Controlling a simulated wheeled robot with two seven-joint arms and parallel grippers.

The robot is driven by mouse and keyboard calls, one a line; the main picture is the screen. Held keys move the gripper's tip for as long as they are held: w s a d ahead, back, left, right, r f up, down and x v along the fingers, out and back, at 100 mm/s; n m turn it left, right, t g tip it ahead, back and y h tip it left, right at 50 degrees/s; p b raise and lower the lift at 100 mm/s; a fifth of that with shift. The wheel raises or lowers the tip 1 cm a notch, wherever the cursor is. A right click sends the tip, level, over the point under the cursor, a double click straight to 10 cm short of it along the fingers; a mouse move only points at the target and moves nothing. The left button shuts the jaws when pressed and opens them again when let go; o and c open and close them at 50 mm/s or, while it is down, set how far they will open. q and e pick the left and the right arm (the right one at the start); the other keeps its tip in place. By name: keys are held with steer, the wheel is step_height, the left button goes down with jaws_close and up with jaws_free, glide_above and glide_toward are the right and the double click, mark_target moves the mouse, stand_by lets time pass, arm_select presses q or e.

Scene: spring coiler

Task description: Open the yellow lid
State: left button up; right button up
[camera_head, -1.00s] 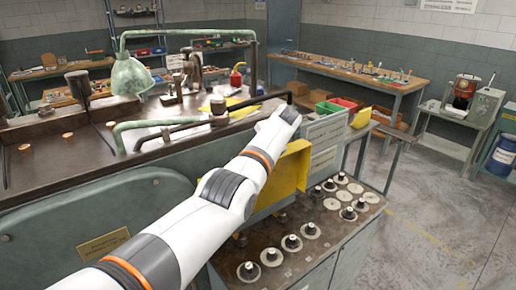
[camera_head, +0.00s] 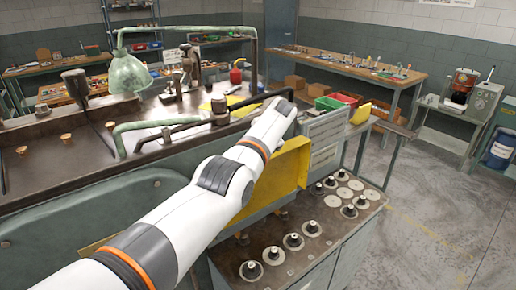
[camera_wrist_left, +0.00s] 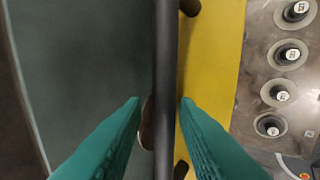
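The yellow lid (camera_head: 288,172) is a flat yellow panel on the front of the green machine, partly hidden behind my left arm in the head view. It also shows in the left wrist view (camera_wrist_left: 215,70) as a yellow strip right of a dark bar (camera_wrist_left: 165,60). The bar runs up and down the picture, with short dark posts beside it over the yellow. My left gripper (camera_wrist_left: 161,101) has its teal fingertips apart, one on each side of the bar. A gap shows on the left; the right fingertip is very close to the bar. My left arm hides this gripper in the head view.
A green lamp (camera_head: 130,75) and pipe stand on the machine top. Several dark knobs on pale discs sit on the cabinet top (camera_head: 290,262) below the lid. Grey drawers with bins (camera_head: 325,128) stand right of the lid. The floor at right is clear.

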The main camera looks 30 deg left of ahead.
arm_select(q)
steer(key=shift+d, duration=0.1)
steer(key=shift+d+r, duration=0.35)
steer(key=shift+r, duration=0.25)
steer(key=b+v, duration=0.4)
steer(key=v, duration=0.6)
steer(key=shift+s+r, duration=0.25)
steer(key=shift+f, duration=0.1)
